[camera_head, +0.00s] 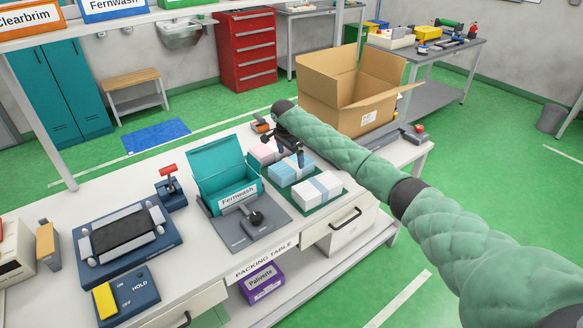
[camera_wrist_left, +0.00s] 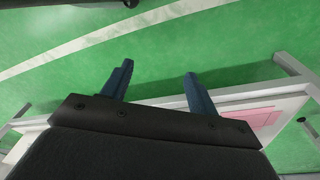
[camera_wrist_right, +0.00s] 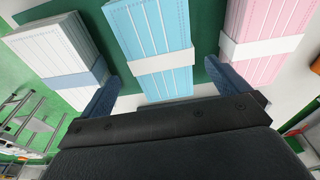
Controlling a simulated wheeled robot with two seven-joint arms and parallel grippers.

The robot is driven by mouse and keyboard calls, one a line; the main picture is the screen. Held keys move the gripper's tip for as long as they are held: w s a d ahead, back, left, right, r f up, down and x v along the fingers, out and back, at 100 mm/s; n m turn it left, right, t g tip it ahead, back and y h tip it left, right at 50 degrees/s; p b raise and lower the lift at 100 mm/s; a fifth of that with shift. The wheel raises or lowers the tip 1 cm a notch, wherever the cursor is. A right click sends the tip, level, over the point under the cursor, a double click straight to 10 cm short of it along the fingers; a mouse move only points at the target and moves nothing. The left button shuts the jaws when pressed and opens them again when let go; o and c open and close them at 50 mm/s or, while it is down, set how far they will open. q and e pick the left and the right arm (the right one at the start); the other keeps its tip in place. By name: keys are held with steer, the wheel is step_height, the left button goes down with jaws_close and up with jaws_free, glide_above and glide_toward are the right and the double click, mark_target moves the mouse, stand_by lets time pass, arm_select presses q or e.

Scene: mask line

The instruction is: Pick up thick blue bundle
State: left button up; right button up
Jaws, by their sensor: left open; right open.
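The blue bundle (camera_head: 283,170), wrapped in a pale band, lies on a green mat (camera_head: 297,206) between a pink bundle (camera_head: 262,153) and a white bundle (camera_head: 317,190). My right gripper (camera_head: 290,152) is open above the bundles, partly covering the blue one in the head view. In the right wrist view the blue bundle (camera_wrist_right: 150,30) lies ahead between the open fingers (camera_wrist_right: 162,72), apart from them. The white bundle (camera_wrist_right: 50,50) is to its left and the pink one (camera_wrist_right: 262,35) to its right. My left gripper (camera_wrist_left: 158,70) is open and empty, over green floor.
An open teal box (camera_head: 222,178) labelled Fernwash stands left of the bundles, with a grey fixture and black knob in front. A large open cardboard box (camera_head: 345,95) stands behind my right arm. A blue machine (camera_head: 125,240) and a HOLD switch box (camera_head: 130,297) occupy the table's left.

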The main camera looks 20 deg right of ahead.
mark_target(291, 164)
steer(key=shift+w+f, duration=0.1)
steer(key=shift+f, duration=0.25)
steer(key=shift+w+d+f+p, duration=0.1)
steer(key=shift+f+p, duration=0.5)
step_height(291, 164, down, 3)
steer(key=shift+d+r+p, duration=0.15)
steer(key=shift+r+p, duration=0.05)
steer(key=shift+p, duration=0.4)
arm_select(q)
step_height(291, 164, down, 7)
steer(key=a, duration=0.2)
steer(key=shift+s+a+r+t, duration=0.15)
steer(key=shift+s+a+t, duration=0.15)
steer(key=shift+a, duration=0.1)
arm_select(e)
steer(key=shift+d+f, duration=0.1)
steer(key=shift+f, duration=0.55)
steer(key=c, duration=0.9)
steer(key=shift+r, duration=0.1)
